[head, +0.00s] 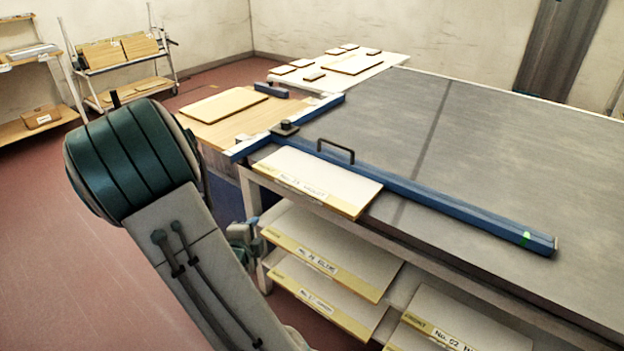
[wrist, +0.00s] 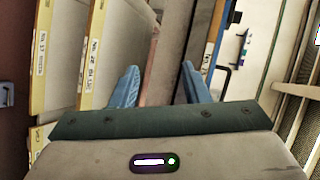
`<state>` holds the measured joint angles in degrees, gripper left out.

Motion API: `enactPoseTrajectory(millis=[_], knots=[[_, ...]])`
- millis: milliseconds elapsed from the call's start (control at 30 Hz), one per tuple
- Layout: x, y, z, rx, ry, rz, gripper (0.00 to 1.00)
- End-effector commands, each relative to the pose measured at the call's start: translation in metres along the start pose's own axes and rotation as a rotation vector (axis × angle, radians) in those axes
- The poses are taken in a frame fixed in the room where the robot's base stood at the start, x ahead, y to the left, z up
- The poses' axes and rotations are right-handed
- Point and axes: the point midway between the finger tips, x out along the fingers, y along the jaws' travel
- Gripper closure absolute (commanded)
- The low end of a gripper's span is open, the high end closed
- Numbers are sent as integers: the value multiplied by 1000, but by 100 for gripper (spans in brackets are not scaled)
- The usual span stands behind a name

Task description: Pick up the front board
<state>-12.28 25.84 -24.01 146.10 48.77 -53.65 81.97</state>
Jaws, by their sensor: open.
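A pale board (head: 318,180) with a yellow, lettered front strip lies on the grey table top, its front edge at the table's near edge. A blue bar with a black handle runs along its back side. My gripper shows in the wrist view (wrist: 160,90) with its two blue fingers apart and no board between them. In the head view it is mostly hidden behind my arm, left of and below the board. In the wrist view the tabletop board is edge-on near the right finger, and I cannot tell its exact distance.
Similar labelled boards lie on the shelves below, such as one (head: 330,258) under the table. The blue bar (head: 460,205) crosses the table top. A wooden panel (head: 222,104) lies at the far left end. The table's right side is clear.

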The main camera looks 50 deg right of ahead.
Motion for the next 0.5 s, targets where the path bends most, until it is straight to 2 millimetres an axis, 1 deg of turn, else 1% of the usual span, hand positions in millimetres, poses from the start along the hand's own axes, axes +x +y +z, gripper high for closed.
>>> enactPoseTrajectory(millis=[33,100,200,333,500], knots=[[5,0,-14,33,64,-64,58],[8,-5,-31,84,132,-156,58],[7,-13,-48,130,193,-266,58],[4,-20,-59,159,229,-351,58],[11,-22,-62,173,236,-375,58]])
